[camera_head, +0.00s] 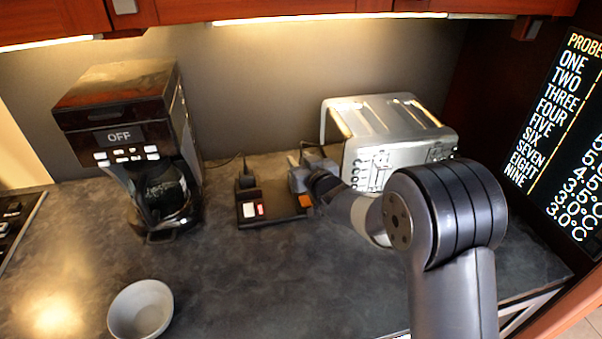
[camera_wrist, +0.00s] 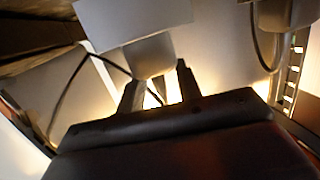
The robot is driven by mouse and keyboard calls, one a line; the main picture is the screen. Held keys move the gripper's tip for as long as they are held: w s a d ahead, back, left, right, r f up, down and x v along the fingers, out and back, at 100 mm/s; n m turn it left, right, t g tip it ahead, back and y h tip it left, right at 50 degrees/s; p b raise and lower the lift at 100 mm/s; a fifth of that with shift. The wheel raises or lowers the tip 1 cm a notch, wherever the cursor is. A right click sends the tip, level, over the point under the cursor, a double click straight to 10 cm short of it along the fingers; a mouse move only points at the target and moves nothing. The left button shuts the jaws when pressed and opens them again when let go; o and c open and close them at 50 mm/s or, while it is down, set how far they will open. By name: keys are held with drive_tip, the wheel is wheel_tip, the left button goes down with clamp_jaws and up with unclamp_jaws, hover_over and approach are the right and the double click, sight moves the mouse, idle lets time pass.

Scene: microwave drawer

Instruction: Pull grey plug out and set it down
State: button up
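The grey plug (camera_head: 296,180) is at the right end of a dark power strip (camera_head: 274,209) on the counter, in front of the toaster. My gripper (camera_head: 315,172) reaches it from the right, and my arm hides part of this spot. In the wrist view, a pale grey body with a rounded end, which looks like the grey plug (camera_wrist: 152,57), lies at the fingertips. My gripper's two fingers (camera_wrist: 158,80) stand apart on either side of that end. I cannot tell whether they press on it. The plug's contact with its socket is not clearly visible.
A black plug (camera_head: 245,177) stands at the strip's left end, close to a white and red switch (camera_head: 253,210). A coffee maker (camera_head: 125,130) stands left and a toaster (camera_head: 390,135) behind right. A bowl (camera_head: 141,308) sits front left. The counter's front middle (camera_head: 270,285) is clear.

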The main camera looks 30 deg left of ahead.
drive_tip(key=shift+c, duration=0.3)
clamp_jaws()
idle(0.3)
